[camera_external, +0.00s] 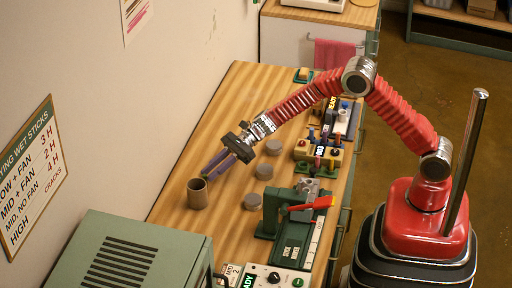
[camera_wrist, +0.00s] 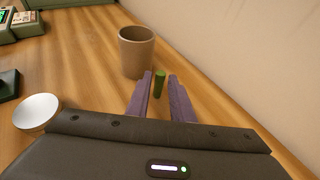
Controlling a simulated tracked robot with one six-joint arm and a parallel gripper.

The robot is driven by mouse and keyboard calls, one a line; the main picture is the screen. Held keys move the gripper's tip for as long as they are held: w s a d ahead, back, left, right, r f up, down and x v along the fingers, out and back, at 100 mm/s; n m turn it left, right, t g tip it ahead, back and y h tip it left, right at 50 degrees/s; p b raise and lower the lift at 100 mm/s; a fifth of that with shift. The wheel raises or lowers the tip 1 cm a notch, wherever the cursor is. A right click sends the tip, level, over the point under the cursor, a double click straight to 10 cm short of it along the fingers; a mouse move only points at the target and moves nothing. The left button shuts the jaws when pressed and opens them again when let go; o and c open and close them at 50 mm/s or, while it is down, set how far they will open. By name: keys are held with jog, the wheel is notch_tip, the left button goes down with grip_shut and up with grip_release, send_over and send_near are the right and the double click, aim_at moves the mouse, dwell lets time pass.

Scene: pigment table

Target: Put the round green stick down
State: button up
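The round green stick (camera_wrist: 160,85) shows between the two purple fingers of my gripper (camera_wrist: 160,80) in the wrist view, near their tips. Narrow gaps seem to show on both sides of it. I cannot tell whether the fingers touch it. In the external view, a small green bit of the stick (camera_external: 204,177) shows at the fingertips of my gripper (camera_external: 210,170), just above and to the right of a brown cup (camera_external: 197,195). The fingers point down and to the left. Whether the stick rests on anything is not clear.
The cup (camera_wrist: 134,56) stands just beyond the fingertips, with the wall to the right. Grey round discs (camera_external: 264,172) lie on the wooden table (camera_external: 222,114). A green press-like device (camera_external: 284,211) and a panel with buttons (camera_external: 275,278) stand nearer.

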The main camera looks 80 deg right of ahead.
jog(key=v, duration=0.8)
jog(key=shift+s+d+r, duration=0.1)
jog(key=shift+s+d, duration=0.05)
jog(key=shift+d, duration=0.05)
dwell(0.3)
jog(key=s+a+r+n+g+h, duration=0.2)
jog(key=s+r+n, duration=0.45)
jog(key=s, duration=0.45)
jog(key=s+a+r+n+g+h, duration=0.1)
jog(key=s+a+r+n+g, duration=0.1)
jog(key=s+r+n, duration=0.6)
jog(key=s+d+n+h, duration=0.3)
jog(key=s+d+n, duration=0.2)
jog(key=s, duration=0.7)
jog(key=s+d+f+n+t+h, duration=0.1)
jog(key=s+d+n+h, duration=0.3)
jog(key=s, duration=0.8)
jog(key=shift+d+f+n+h, duration=0.3)
jog(key=shift+d+n, duration=0.7)
jog(key=shift+n, duration=0.05)
